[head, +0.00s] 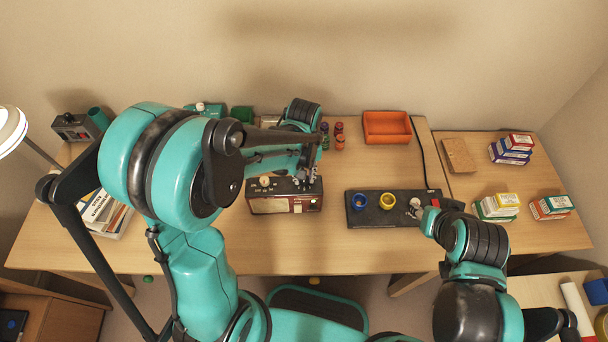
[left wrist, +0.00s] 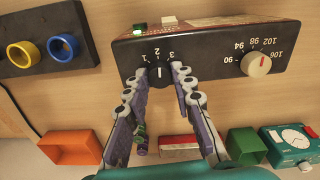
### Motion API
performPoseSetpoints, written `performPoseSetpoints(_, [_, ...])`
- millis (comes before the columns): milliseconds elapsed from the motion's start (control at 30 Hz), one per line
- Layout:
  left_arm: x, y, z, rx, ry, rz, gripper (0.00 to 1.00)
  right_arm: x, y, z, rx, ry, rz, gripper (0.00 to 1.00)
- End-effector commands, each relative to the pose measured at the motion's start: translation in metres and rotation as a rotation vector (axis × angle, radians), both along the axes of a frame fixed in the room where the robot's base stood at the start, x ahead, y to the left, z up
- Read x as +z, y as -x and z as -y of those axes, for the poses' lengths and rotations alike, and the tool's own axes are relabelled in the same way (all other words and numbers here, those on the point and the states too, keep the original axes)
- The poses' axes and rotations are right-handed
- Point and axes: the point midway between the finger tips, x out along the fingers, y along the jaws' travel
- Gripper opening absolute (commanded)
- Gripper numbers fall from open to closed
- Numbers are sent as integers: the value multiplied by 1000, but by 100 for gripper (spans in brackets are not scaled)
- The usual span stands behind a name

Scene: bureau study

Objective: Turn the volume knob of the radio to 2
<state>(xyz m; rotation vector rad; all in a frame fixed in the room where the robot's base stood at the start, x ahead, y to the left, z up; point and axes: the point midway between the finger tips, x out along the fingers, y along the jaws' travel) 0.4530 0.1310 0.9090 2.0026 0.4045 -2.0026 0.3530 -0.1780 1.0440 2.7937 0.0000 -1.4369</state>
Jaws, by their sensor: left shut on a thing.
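The radio (head: 284,206) stands on the desk, dark with a reddish front. In the left wrist view its dark panel (left wrist: 205,50) carries a volume knob (left wrist: 159,72) with marks 1, 2 and 3. The knob's white line points at about 2. My left gripper (head: 307,181) is at the radio's right end; in the left wrist view its fingers (left wrist: 162,80) are shut on the volume knob, one on each side. The tuning dial (left wrist: 257,65) is to the right, apart from the fingers. My right gripper (head: 428,208) is by the black holder; its jaws are unclear.
The black holder (head: 377,222) with blue (head: 360,201) and yellow (head: 388,201) rings lies right of the radio. An orange tray (head: 387,127), small bottles (head: 339,137) and a green box (head: 242,113) stand behind. Stacked boxes (head: 497,207) are at the right. Desk between radio and holder is clear.

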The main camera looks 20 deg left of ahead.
Motion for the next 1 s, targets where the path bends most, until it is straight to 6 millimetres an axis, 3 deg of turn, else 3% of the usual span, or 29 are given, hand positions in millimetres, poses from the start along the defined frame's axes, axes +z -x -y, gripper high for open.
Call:
performPoseSetpoints(733, [0, 0, 0, 86, 0, -1, 0, -1, 0, 0, 0, 0, 0, 40])
performPoseSetpoints(767, [0, 0, 0, 86, 0, -1, 30, -1, 0, 0, 0, 0, 0, 40])
performPoseSetpoints(800, [0, 0, 0, 86, 0, -1, 40, -1, 0, 0, 0, 0, 0, 40])
performPoseSetpoints(833, [0, 0, 0, 86, 0, -1, 46, -1, 0, 0, 0, 0, 0, 40])
performPoseSetpoints(1000, [0, 0, 0, 86, 0, 0, 46, -1, 0, 0, 0, 0, 0, 40])
